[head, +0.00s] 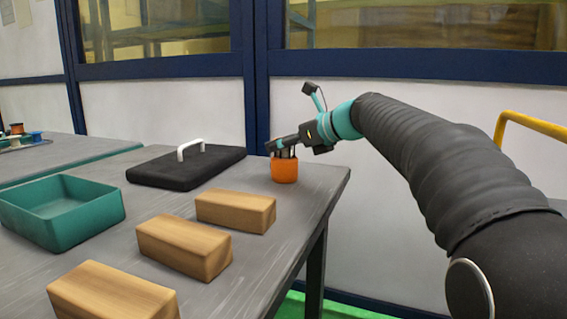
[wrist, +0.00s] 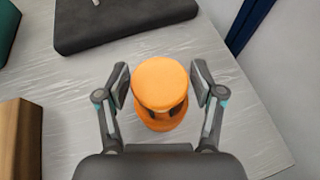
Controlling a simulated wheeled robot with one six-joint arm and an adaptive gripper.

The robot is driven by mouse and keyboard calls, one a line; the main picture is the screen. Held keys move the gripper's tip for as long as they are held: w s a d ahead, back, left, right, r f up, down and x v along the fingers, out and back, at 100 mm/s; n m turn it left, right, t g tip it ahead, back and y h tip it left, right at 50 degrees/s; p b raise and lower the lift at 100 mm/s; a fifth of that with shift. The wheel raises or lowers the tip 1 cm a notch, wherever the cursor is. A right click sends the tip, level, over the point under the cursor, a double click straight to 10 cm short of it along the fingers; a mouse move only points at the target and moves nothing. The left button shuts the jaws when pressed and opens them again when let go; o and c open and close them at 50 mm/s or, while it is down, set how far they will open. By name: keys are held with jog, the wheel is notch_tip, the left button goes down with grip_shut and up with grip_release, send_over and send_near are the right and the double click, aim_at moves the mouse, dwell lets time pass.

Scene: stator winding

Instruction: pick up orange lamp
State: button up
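The orange lamp (head: 284,172) stands upright at the far right corner of the grey table (head: 245,255). My gripper (head: 284,155) is at the lamp from above. In the wrist view my gripper (wrist: 160,86) is open, with one finger on each side of the lamp. A narrow gap shows between the lamp and each finger, so nothing is held.
A black pad with a white handle (head: 185,165) lies left of the lamp. Several wooden blocks (head: 236,210) stand in a row nearer me. A teal open bin (head: 62,210) is at the left. A wall (head: 310,115) rises behind the table.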

jog(key=c, duration=0.9)
jog(key=shift+r, duration=0.15)
